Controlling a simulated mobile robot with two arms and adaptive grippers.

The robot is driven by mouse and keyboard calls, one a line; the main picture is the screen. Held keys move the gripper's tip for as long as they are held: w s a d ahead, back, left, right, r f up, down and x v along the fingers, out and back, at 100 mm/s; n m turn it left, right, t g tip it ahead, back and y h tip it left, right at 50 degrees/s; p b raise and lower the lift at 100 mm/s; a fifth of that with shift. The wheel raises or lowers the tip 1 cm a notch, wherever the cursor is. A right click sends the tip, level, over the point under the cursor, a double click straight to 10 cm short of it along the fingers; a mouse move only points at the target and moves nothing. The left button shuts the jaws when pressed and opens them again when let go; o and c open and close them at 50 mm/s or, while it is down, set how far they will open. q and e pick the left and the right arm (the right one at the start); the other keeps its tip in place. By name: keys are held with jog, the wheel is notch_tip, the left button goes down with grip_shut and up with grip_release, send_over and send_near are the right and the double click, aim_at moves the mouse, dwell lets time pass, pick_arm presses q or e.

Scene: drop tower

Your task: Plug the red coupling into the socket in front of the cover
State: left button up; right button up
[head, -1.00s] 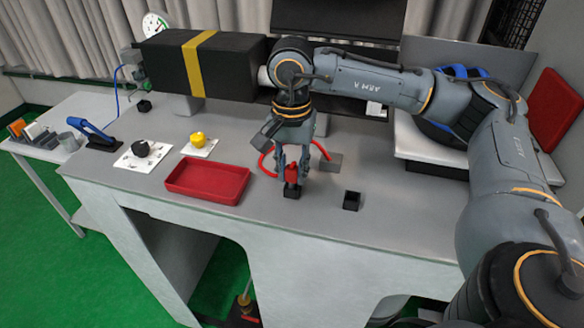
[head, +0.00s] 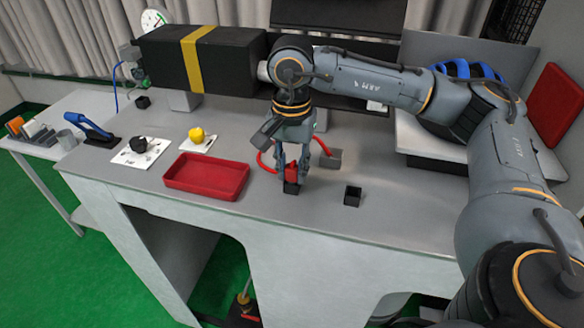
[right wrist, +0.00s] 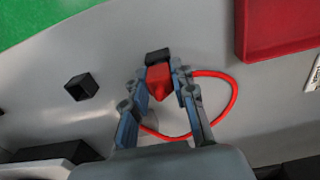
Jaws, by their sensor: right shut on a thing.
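My right gripper (head: 291,174) is shut on the red coupling (head: 292,171), which also shows between the fingers in the right wrist view (right wrist: 158,80). The coupling is right at a small black socket (head: 291,188), seen just beyond it in the right wrist view (right wrist: 158,56). I cannot tell how deep it sits. A red hose (right wrist: 233,95) loops behind the gripper. A second black open-topped socket (head: 352,196) stands to the right, empty. A long black box with a yellow band (head: 222,65), possibly the cover, lies behind. My left gripper is not in view.
A red tray (head: 206,177) lies left of the gripper. Plates with a yellow knob (head: 197,135) and a black knob (head: 139,145) are farther left, with a blue handle (head: 90,127). A grey block (head: 331,160) stands behind right. The table front is clear.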

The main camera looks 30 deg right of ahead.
jog(key=shift+f, duration=0.1)
jog(key=o, duration=0.9)
jog(key=shift+o, duration=0.2)
notch_tip(320, 180, up, 12)
